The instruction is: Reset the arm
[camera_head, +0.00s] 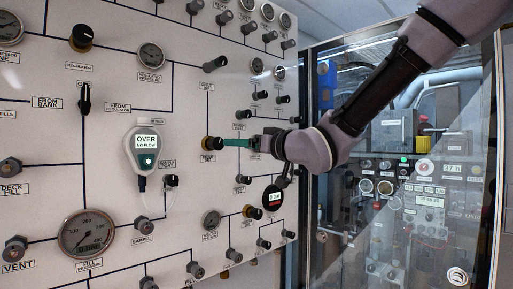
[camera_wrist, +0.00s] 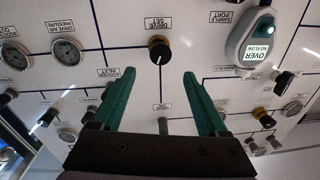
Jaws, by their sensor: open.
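My gripper (camera_head: 237,143) reaches in from the upper right in the head view, its green fingers pointing left at the panel (camera_head: 105,110). In the wrist view my gripper (camera_wrist: 157,93) is open, with the two green fingers apart and nothing between them. A black knob with a brass base (camera_wrist: 159,49) is on the panel just past the fingertips, roughly midway between them. In the head view this knob (camera_head: 212,143) is close to the fingertips. I cannot tell whether they touch; the wrist view shows a gap.
The upright panel carries several gauges (camera_head: 86,233), knobs and valves. A white handheld meter (camera_head: 147,149) reading "OVER" hangs left of my gripper, with a cable below. A glass-fronted cabinet (camera_head: 405,190) of equipment stands to the right, behind my arm.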

